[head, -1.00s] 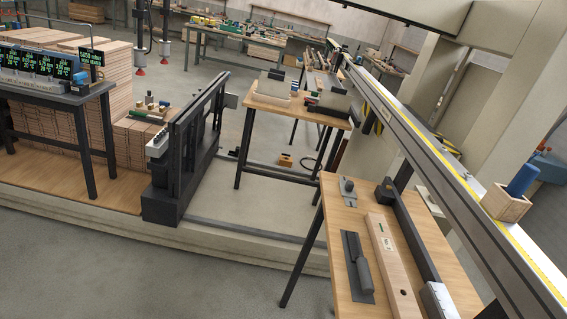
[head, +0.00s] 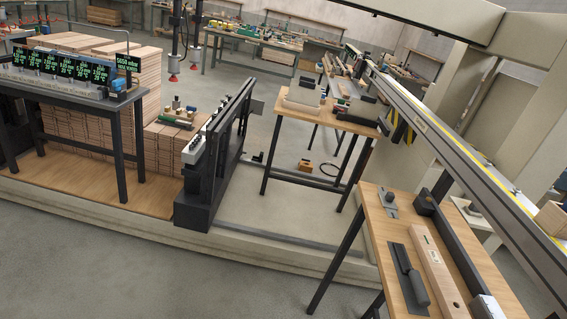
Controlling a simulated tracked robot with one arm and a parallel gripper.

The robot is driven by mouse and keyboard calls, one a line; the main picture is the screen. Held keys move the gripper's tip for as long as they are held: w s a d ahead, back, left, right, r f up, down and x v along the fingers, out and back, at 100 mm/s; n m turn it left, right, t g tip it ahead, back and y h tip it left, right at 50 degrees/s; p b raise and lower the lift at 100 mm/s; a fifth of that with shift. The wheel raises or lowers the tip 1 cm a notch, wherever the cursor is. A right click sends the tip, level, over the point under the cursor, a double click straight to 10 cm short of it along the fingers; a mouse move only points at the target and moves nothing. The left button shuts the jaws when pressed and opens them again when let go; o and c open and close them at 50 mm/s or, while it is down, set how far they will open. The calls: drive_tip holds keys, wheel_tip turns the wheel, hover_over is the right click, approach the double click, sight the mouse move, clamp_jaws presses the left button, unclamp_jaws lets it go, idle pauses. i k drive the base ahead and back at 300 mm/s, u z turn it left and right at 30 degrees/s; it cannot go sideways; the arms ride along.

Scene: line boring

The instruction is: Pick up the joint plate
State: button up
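No part of my gripper shows in the head view. On the wooden bench at the lower right (head: 395,305) lie two flat grey metal pieces. One is a small plate with a raised knob (head: 389,204) near the bench's far left corner. The other is a longer dark plate with a cylinder along it (head: 407,277), near the left edge. I cannot tell for sure which one is the joint plate. A pale wooden bar with holes (head: 436,270) lies beside them, and both plates lie free of any gripper.
A long metal rail (head: 470,170) runs diagonally along the bench's right side. A second wooden table (head: 290,110) with trays stands farther back. A black upright frame (head: 215,160) stands on the pale platform at centre left. The grey floor at the lower left is clear.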

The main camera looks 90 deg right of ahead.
sight(387, 197)
drive_tip(key=z, duration=0.05)
drive_tip(key=i, duration=1.9)
drive_tip(key=z, duration=4)
drive_tip(key=i, duration=1.7)
drive_tip(key=u, duration=0.05)
